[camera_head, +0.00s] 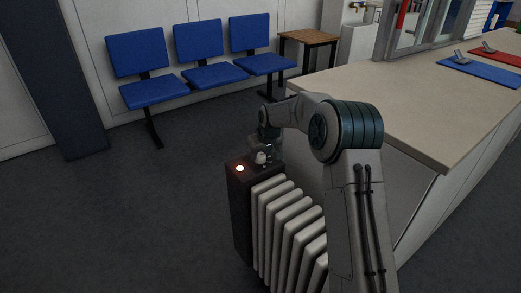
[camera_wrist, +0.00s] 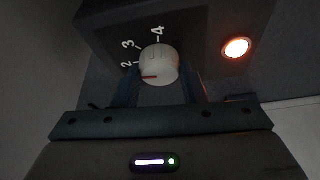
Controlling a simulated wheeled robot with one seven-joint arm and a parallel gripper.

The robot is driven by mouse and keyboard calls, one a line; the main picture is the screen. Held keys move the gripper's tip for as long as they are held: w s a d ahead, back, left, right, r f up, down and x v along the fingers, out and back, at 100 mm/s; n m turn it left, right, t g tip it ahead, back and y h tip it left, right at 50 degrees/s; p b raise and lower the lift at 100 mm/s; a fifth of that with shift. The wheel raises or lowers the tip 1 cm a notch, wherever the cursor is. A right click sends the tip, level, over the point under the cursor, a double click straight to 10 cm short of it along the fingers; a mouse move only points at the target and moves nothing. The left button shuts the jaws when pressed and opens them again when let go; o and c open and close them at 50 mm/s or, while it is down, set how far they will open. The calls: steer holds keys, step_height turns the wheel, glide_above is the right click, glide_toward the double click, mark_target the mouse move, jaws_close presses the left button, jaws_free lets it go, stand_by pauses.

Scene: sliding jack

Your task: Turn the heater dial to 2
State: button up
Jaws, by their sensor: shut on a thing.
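The heater (camera_head: 290,230) is a white ribbed radiator with a dark control box at its end. The pale round dial (camera_wrist: 160,62) sits on the box's dark panel, with the numbers 2, 3 and 4 showing around its left and upper edge. Its red mark points left, close to the 2 and slightly below it in the wrist view; exact alignment is hard to tell. My gripper (camera_wrist: 160,90) is shut on the dial, one finger at each side. In the head view the dial (camera_head: 261,158) shows small beneath my gripper (camera_head: 264,151). Any number below 2 is hidden.
An orange lamp (camera_wrist: 236,47) glows on the panel right of the dial. A long counter (camera_head: 440,95) stands right of the heater, close to my arm. Blue chairs (camera_head: 195,60) line the back wall. The floor at left is clear.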

steer(key=shift+n+p, duration=0.3)
steer(key=shift+n, duration=0.2)
steer(key=shift+y, duration=0.3)
steer(key=o, duration=1)
steer(key=p+v, duration=0.2)
steer(key=v, duration=1.2)
steer(key=shift+w, duration=0.15)
